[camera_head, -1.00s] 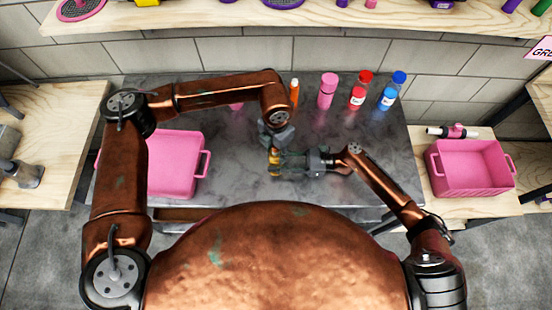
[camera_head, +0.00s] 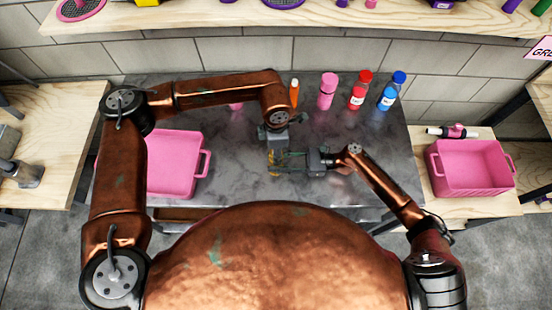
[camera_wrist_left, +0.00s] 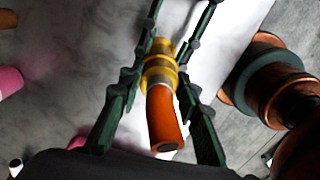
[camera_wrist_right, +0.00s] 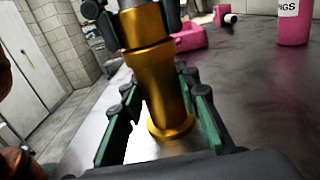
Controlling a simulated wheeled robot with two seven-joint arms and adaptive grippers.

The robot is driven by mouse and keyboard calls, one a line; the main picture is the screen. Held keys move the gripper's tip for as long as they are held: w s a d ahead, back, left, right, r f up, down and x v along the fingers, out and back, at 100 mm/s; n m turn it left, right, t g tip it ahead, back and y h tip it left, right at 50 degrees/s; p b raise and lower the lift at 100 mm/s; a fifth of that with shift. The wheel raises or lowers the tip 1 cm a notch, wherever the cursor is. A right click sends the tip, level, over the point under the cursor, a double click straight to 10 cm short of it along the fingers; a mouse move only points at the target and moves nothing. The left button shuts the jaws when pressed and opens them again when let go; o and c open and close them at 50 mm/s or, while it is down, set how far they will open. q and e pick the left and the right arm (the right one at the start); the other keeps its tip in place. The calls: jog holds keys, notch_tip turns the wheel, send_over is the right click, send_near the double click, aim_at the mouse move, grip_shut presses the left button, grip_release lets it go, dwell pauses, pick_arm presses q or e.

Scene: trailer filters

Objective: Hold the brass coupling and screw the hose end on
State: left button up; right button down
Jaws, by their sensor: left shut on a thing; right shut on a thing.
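The brass coupling (camera_wrist_right: 158,85) stands upright between the fingers of my right gripper (camera_head: 284,162), which is shut on it; its flanged lower end shows in the right wrist view. My left gripper (camera_head: 276,150) is above it, shut on the hose end, a short piece of orange hose (camera_wrist_left: 164,118) with a brass collar (camera_wrist_left: 159,68). The left fingers also show at the coupling's top in the right wrist view. The hose end and coupling are in line, but the fingers hide the joint, so I cannot tell how far they are screwed together.
A pink bin (camera_head: 206,163) stands left on the dark table (camera_head: 235,190). An orange marker (camera_head: 294,92), a pink bottle (camera_head: 327,91), a red bottle (camera_head: 360,92) and a blue bottle (camera_head: 392,92) line the back. Another pink bin (camera_head: 470,168) is on the right side table.

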pick_arm(q)
jog(key=shift+w, duration=0.1)
jog(key=o, duration=1.4)
notch_tip(320, 180, up, 12)
pick_arm(e)
jog(key=c, duration=1.4)
grip_release()
jog(key=d, duration=1.2)
